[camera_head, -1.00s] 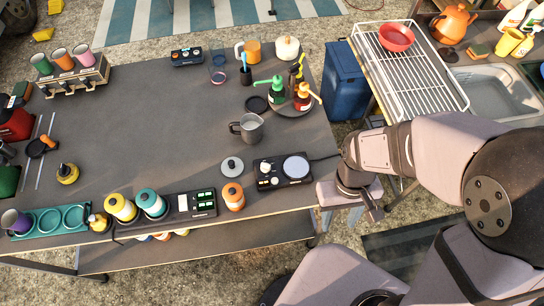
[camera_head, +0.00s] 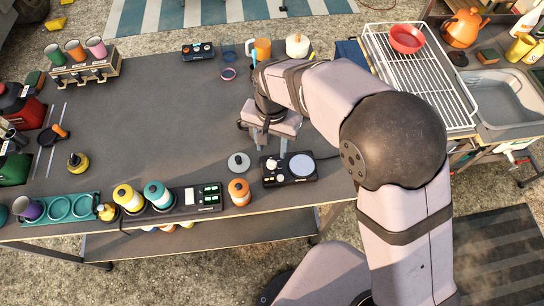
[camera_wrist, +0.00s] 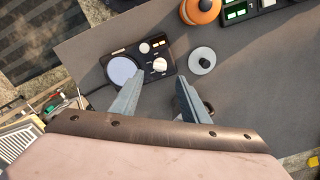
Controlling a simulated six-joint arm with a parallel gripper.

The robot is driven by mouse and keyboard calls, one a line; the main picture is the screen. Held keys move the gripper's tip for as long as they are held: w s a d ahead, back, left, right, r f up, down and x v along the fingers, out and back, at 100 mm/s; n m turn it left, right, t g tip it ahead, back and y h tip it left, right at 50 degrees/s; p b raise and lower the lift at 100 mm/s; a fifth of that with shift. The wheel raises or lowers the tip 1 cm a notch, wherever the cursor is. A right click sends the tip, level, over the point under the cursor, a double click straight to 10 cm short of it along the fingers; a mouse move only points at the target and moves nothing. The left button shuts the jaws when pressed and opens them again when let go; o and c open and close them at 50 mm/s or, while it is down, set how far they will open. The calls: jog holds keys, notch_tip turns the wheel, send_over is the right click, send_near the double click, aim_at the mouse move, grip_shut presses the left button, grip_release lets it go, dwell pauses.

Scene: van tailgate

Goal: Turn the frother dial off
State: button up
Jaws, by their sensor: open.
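The frother (camera_head: 288,182) is a flat black unit near the table's front edge. It has a pale round disc (camera_head: 302,165) and a whitish dial (camera_head: 271,164) on its left. In the wrist view the dial (camera_wrist: 159,65) shows at the frother's lower right, beside the disc (camera_wrist: 122,70). Which way the dial points is too small to tell. My gripper (camera_head: 268,147) is over the table, just behind the frother. In the wrist view my gripper (camera_wrist: 160,82) has its two fingers apart, with nothing between them. The dial appears just beyond the fingertips, apparently untouched.
A grey lid with a black knob (camera_head: 238,163) lies left of the frother. An orange canister (camera_head: 239,192) stands in front of it. A black unit with green displays (camera_head: 209,195) is further left. My arm hides the table's back right. The table's middle left is clear.

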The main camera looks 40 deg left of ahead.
aim_at(272, 162)
jog(key=shift+f, duration=0.1)
jog(key=shift+f+p, duration=1.25)
jog(key=shift+f, duration=2.3)
grip_shut()
